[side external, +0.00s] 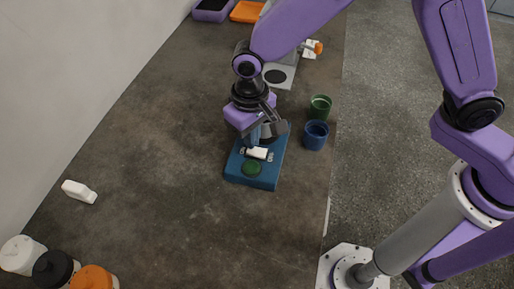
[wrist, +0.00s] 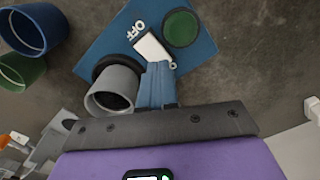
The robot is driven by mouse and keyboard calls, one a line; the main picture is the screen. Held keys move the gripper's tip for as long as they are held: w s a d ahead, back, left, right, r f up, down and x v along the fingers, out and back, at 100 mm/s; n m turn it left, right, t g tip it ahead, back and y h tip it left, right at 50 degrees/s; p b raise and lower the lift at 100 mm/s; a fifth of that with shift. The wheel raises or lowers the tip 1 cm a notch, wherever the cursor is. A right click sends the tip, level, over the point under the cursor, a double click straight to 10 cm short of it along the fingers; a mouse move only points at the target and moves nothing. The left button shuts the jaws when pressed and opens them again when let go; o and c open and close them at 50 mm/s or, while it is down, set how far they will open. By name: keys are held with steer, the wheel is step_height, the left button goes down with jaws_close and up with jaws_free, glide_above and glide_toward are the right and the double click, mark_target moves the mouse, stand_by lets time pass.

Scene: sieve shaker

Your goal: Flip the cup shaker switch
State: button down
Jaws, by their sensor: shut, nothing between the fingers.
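The cup shaker (side external: 257,180) is a flat blue box on the table with a green round pad (side external: 252,168) at its near end; it also shows in the wrist view (wrist: 110,40). A white switch (side external: 257,153) lies across its top, beside the "OFF" lettering (wrist: 136,30). A grey cup (wrist: 114,90) sits on the shaker's dark round holder in the wrist view. My gripper (side external: 254,139) is shut and empty, pointing down over the shaker. Its blue fingertips (wrist: 157,68) are right at the switch (wrist: 151,48); I cannot tell whether they touch it.
A green cup (side external: 320,106) and a blue cup (side external: 315,135) stand right of the shaker. A white-grey device (side external: 280,74) stands behind. A white object (side external: 79,191) and several bottles (side external: 53,269) are at left. The table between is clear.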

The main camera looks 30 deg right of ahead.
steer(key=shift+f, duration=0.9)
stand_by(0.4)
steer(key=shift+r, duration=3.55)
steer(key=s+d+r+n, duration=0.3)
steer(key=s+d, duration=0.7)
steer(key=d, duration=0.4)
steer(key=s+d+r+n, duration=0.3)
steer(key=s+d+n, duration=0.3)
steer(key=s+d, duration=0.4)
steer(key=d, duration=0.4)
steer(key=shift+n, duration=0.3)
